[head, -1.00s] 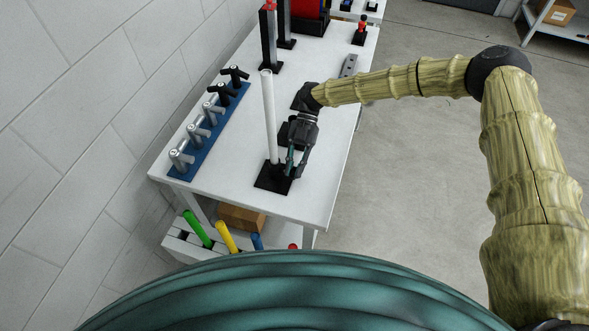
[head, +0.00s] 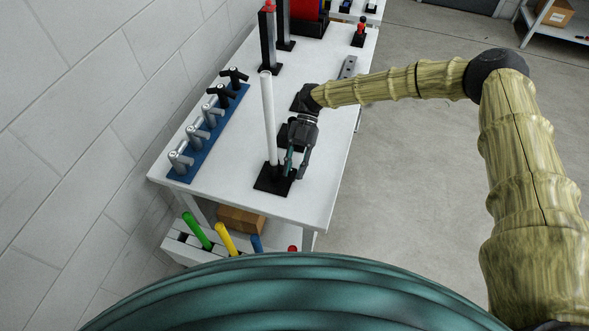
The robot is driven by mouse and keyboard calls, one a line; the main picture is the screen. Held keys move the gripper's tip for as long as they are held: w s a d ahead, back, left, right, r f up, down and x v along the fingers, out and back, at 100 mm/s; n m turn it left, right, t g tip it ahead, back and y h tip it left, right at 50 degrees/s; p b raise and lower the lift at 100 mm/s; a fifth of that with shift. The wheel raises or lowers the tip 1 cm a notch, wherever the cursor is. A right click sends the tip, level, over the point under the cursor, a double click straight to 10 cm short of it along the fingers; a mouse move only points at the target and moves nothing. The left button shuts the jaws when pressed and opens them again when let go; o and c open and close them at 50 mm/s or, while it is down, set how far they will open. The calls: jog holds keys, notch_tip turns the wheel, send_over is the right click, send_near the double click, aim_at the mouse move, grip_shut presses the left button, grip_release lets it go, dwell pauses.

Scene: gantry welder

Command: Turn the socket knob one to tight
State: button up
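A white upright rod (head: 268,118) stands in a black square base (head: 268,186) at the near end of the white table. My gripper (head: 294,175) points down at the right side of this base, close to the rod's foot. Its two fingers show a narrow gap between them. The socket knob is not clearly seen; it seems hidden at the fingertips, so I cannot tell whether the fingers touch or grip it. Further black bases (head: 283,133) partly show behind my gripper along the table.
A blue rack (head: 207,144) with several silver and black T-handled pieces stands along the table's left edge. Black posts (head: 268,40) and a red-topped button box (head: 359,36) are at the back. A grey plate (head: 347,67) lies at the right edge. Coloured handles (head: 227,238) stick up below the table.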

jog(key=v, duration=1.1)
jog(key=shift+w+d, duration=0.15)
jog(key=shift+w, duration=0.2)
jog(key=shift+r, duration=0.1)
